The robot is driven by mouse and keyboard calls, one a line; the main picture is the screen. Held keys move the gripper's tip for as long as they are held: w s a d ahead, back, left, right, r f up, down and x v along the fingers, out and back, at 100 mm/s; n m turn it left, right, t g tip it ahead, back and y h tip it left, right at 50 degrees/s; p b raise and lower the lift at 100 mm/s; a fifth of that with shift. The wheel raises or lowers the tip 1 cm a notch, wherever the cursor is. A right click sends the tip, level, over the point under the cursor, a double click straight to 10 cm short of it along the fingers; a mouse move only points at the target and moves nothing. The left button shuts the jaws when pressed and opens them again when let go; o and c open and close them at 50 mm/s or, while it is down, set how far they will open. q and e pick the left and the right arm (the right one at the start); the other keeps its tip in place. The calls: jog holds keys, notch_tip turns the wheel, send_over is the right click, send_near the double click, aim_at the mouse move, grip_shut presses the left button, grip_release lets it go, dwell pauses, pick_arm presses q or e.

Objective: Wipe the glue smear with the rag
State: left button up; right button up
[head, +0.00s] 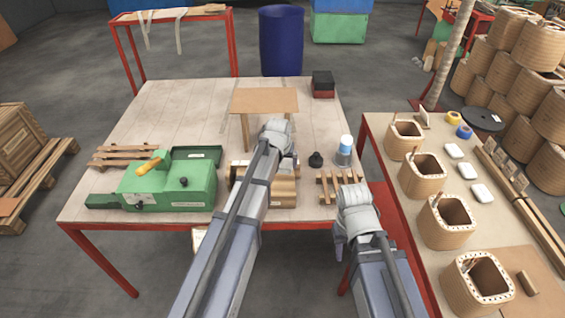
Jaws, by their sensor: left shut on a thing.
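My left arm reaches over the wooden table (110,202), and its gripper (287,165) is mostly hidden behind its own wrist. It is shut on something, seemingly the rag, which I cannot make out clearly. It is over a coil-like brown block (284,190) in front of a small raised board (264,100). My right arm's wrist (356,205) is at the table's front right edge. Its fingers are hidden, so their opening cannot be seen. I cannot make out the glue smear.
A green machine (165,188) stands on the left of the table. A right-hand table holds several coils (446,222). The table's back left is clear.

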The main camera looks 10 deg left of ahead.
pick_arm(q)
jog(key=shift+r, duration=0.1)
notch_tip(320, 180, up, 3)
jog(key=p, duration=0.3)
dwell(0.3)
dwell(0.5)
